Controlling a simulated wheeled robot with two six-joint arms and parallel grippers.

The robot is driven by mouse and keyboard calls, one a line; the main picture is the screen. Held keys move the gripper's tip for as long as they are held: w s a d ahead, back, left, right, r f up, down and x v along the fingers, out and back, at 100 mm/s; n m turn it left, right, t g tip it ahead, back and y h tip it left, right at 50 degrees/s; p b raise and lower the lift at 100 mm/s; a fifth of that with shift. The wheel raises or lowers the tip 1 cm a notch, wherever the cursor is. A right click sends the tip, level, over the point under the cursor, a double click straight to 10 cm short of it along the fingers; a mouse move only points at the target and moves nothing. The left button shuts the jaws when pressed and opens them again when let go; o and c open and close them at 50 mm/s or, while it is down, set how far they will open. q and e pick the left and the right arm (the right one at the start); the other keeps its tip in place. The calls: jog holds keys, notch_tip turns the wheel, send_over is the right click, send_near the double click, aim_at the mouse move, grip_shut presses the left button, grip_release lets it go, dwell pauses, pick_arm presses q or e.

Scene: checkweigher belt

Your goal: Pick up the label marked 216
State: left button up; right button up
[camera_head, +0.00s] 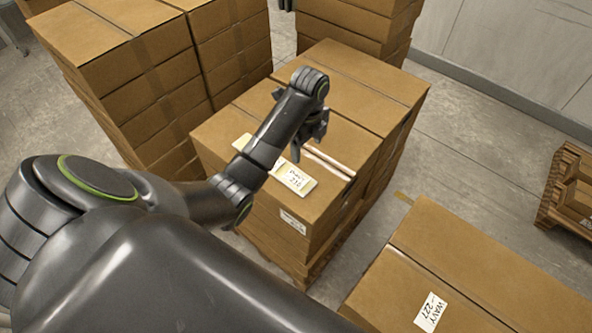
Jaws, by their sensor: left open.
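A white label card (295,179) lies on top of the middle carton stack (365,95), near its front edge. Its print is small; the number looks like 2-something and I cannot read it surely. Part of another pale label (242,142) shows to its left, beyond my forearm. My left gripper (314,132) is above the carton top, just beyond the card, open and with nothing seen between its fingers. The wrist partly hides the fingers. My right gripper is not clearly seen.
A thin pale strip (330,162) lies right of the card. A carton at the lower right bears a label reading WAVY 227 (430,312). Tall carton stacks (130,70) stand behind left. A wooden pallet (565,195) is at the right edge. Bare floor (470,160) lies between.

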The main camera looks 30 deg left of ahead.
pick_arm(q)
jog(key=b, duration=0.5)
send_over(306, 186)
notch_tip(306, 186, down, 6)
jog(key=r, duration=0.1)
jog(key=f, duration=0.6)
jog(key=shift+s, duration=0.2)
jog(key=shift+f, duration=0.55)
jog(key=shift+f+p, duration=0.45)
jog(key=shift+f, duration=0.05)
notch_tip(306, 186, down, 3)
jog(key=shift+w+d+p, duration=0.1)
jog(key=shift+w+p, duration=0.05)
jog(key=shift+p, duration=0.2)
jog(key=shift+f, duration=0.6)
